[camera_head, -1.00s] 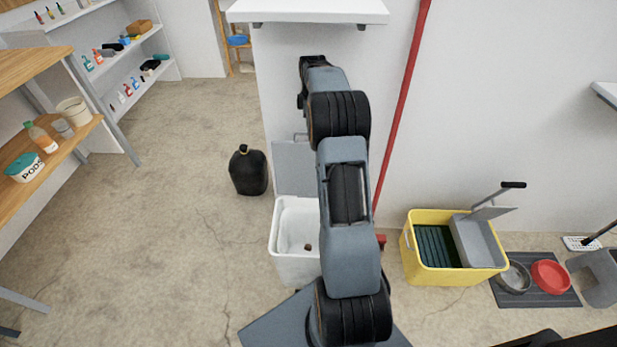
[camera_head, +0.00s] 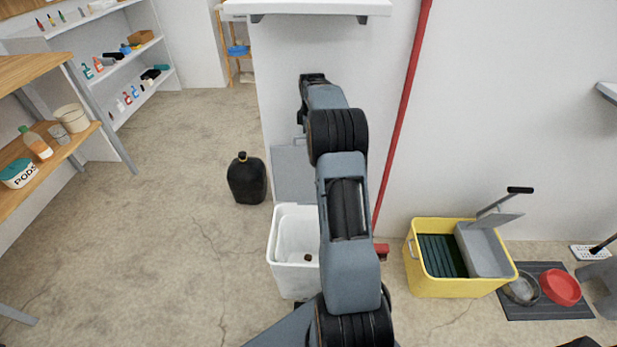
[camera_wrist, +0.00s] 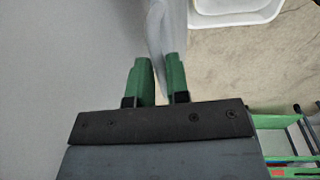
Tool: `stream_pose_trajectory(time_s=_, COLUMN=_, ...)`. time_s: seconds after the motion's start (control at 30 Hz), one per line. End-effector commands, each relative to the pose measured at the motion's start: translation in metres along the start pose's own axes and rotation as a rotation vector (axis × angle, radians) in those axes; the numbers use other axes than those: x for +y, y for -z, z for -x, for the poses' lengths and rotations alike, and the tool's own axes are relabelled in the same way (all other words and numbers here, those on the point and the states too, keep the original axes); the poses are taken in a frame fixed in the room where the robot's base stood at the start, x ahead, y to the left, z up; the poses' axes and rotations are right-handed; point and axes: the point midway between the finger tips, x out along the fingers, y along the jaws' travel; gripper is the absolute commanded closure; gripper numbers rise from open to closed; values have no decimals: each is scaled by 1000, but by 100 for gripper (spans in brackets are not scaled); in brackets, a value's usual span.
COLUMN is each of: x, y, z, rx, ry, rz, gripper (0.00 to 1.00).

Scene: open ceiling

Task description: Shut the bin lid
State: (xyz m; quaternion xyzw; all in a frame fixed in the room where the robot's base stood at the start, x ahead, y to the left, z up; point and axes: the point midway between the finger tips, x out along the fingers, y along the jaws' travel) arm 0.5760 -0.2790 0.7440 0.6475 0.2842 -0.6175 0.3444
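The white bin (camera_head: 285,285) stands on the floor against the wall, left of my arm, with a small brown thing inside. Its grey lid (camera_head: 292,175) stands upright behind the opening, with a small handle at its top; my arm hides the right side of both. In the wrist view, the bin rim (camera_wrist: 235,20) is at the top right. A pale grey strip, seemingly the lid edge-on (camera_wrist: 172,22), runs down toward my gripper (camera_wrist: 160,78). Its green fingers are apart, with a narrow gap. Contact with the strip is unclear. My arm hides the fingers in the head view.
A black jug (camera_head: 247,178) stands left of the bin. A yellow mop bucket (camera_head: 450,287) stands to the right, beside a mat (camera_head: 540,310) with bowls. A red pole (camera_head: 400,125) and a white wall shelf (camera_head: 320,8) are near my arm. Left floor is open.

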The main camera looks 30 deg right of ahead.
Motion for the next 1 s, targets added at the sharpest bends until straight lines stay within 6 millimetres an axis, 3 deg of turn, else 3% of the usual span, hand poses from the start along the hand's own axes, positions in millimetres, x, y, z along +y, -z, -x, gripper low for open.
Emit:
stream_pose_trajectory(time_s=0.17, x=0, y=0, z=0, rx=0, ry=0, rz=0, gripper=100)
stream_pose_trajectory(time_s=0.47, x=-2, y=0, z=-2, rx=0, ry=-5, rz=0, gripper=100)
stream_pose_trajectory(time_s=1.0, x=-34, y=0, z=-6, rx=-1, ry=-97, rz=0, gripper=100)
